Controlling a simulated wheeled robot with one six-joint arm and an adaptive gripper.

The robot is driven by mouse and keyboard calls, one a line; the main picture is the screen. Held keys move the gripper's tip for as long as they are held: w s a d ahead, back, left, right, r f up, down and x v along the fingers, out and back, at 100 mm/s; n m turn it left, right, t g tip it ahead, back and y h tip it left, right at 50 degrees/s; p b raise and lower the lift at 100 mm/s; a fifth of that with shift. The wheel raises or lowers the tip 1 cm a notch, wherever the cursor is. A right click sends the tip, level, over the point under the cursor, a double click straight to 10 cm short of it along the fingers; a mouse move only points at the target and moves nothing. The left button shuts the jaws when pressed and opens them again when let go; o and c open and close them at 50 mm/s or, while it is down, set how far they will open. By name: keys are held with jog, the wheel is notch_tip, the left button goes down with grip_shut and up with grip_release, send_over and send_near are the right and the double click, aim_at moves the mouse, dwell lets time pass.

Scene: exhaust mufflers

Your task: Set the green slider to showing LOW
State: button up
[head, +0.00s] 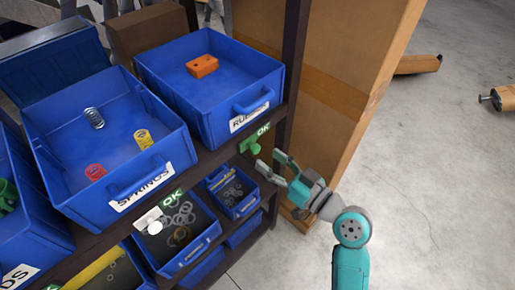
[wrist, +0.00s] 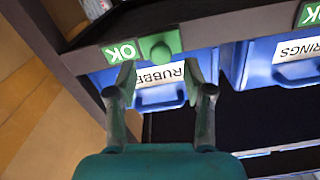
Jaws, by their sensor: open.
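The green slider (head: 250,146) sits on the dark shelf edge below the bin labelled RUBBER, beside a green OK sign (head: 263,129). In the wrist view the green slider (wrist: 160,44) has a round knob, and the OK sign (wrist: 123,52) appears upside down beside it. No LOW text is visible there. My gripper (head: 270,164) is open and empty, just right of and below the slider in the head view. In the wrist view its fingertips (wrist: 158,74) are spread to either side of the knob's line, apparently short of it.
A white slider (head: 150,222) with its own OK sign (head: 173,198) is on the shelf edge below the springs bin (head: 65,185). The rubber bin (head: 160,72) holds an orange block.

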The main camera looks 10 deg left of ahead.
aim_at(258, 151)
jog(key=shift+x, duration=2.75)
grip_shut()
